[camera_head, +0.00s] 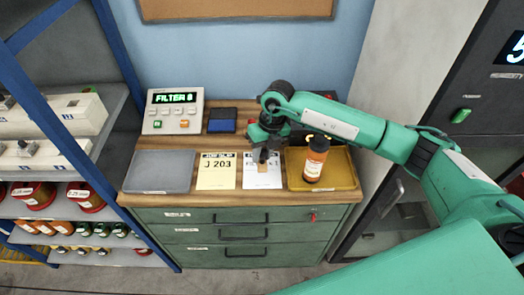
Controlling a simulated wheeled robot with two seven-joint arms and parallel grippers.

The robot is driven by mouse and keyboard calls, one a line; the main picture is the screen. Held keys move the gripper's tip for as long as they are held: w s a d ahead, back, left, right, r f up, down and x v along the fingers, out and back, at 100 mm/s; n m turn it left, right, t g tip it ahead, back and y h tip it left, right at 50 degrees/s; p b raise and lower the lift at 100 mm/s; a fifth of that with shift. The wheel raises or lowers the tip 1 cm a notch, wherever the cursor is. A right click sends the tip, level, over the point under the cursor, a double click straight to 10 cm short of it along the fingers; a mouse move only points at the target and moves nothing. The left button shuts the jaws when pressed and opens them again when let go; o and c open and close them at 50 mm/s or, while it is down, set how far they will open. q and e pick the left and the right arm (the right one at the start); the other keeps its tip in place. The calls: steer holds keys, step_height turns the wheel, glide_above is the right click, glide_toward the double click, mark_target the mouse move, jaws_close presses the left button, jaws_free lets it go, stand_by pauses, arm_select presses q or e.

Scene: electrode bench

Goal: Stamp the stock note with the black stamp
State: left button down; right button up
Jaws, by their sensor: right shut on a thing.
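My right gripper (265,139) reaches over the white note on the bench top from the right, pointing down. It is shut on a small stamp (264,157), mostly hidden by the fingers; its dark and brownish lower part shows over the note. I cannot tell whether the stamp touches the paper. The white note (262,182) lies flat, its upper part covered by the gripper and stamp; its heading is not readable. A yellow slip (216,180) marked J 203 lies to its left. A blue ink pad (222,114) sits behind the slip. My left gripper is not in view.
An orange bottle (316,160) stands in a yellow tray (345,177) right of the note. An empty grey tray (160,172) lies at the left. A display box (173,111) reading FILTER stands behind it. Shelves with jars (33,195) are at the far left.

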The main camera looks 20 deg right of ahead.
mark_target(263, 162)
steer(key=shift+d+b+x, duration=0.2)
steer(key=shift+b+x, duration=0.2)
steer(key=shift+x, duration=0.55)
steer(key=shift+d+b+x, duration=0.2)
steer(key=shift+b+x, duration=0.2)
steer(key=shift+x, duration=0.5)
steer(key=shift+d+b+x, duration=0.2)
steer(key=shift+b+x, duration=0.2)
steer(key=shift+x, duration=0.55)
steer(key=shift+f, duration=0.1)
steer(key=shift+f+b, duration=0.6)
steer(key=shift+a+p+v, duration=0.25)
steer(key=shift+p+v, duration=0.35)
steer(key=shift+v, duration=0.55)
steer(key=shift+a+p+v, duration=0.25)
steer(key=shift+p+v, duration=0.3)
steer(key=shift+v, duration=0.6)
steer(key=shift+a+p+v, duration=0.3)
steer(key=shift+p+v, duration=0.3)
steer(key=shift+v, duration=0.6)
steer(key=shift+r, duration=0.1)
